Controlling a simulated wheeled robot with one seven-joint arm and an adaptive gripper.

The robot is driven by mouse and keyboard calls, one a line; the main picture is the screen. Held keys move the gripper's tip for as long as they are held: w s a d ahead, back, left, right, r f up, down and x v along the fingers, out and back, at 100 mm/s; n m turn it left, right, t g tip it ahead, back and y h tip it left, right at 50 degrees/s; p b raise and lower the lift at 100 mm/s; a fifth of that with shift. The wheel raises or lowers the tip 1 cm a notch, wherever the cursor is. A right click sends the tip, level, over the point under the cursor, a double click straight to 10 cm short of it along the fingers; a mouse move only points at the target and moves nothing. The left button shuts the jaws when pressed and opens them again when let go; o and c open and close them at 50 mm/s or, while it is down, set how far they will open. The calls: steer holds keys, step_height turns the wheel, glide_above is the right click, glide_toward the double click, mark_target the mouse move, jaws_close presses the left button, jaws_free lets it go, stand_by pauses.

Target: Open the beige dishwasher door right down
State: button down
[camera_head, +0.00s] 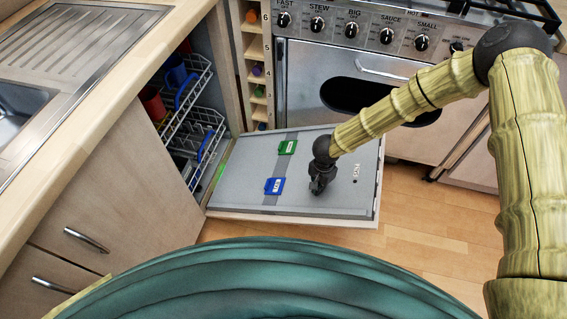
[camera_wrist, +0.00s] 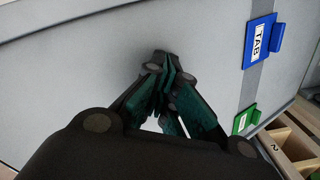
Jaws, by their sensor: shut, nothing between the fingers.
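The dishwasher door (camera_head: 232,187) is folded far down and lies close to flat in front of its opening in the head view. Its grey inner face is up, with a blue tab (camera_head: 274,186) and a green tab (camera_head: 288,147) on it. My gripper (camera_head: 318,190) is over the outer half of the inner face, fingers shut and empty. In the wrist view the closed fingertips (camera_wrist: 165,62) are at or very near the door's grey panel (camera_wrist: 70,90); I cannot tell whether they touch. The door's beige outer face is hidden.
Racks (camera_head: 195,110) with cups and dishes stand inside the dishwasher at left. A narrow bottle rack (camera_head: 257,60) and the range cooker (camera_head: 320,75) stand behind the door. Wooden floor (camera_head: 430,215) is clear to the right. A counter with a sink (camera_head: 20,110) is at left.

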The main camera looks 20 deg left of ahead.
steer(key=shift+f+b, duration=5)
steer(key=shift+f, duration=5.55)
steer(key=shift+r+p, duration=4.2)
steer(key=shift+r, duration=1.9)
steer(key=s+d+r+n+t+h, duration=0.15)
steer(key=s+d+n, duration=0.25)
steer(key=s+d, duration=1.45)
steer(key=s+d+r+n+g+y, duration=0.1)
steer(key=s+d+r, duration=0.25)
steer(key=s, duration=0.35)
steer(key=s+d+r+n+g+y, duration=0.1)
steer(key=s+d+r, duration=0.2)
steer(key=s+r, duration=0.25)
step_height(320, 180, up, 13)
steer(key=p, duration=1.4)
steer(key=shift+s+d, duration=0.15)
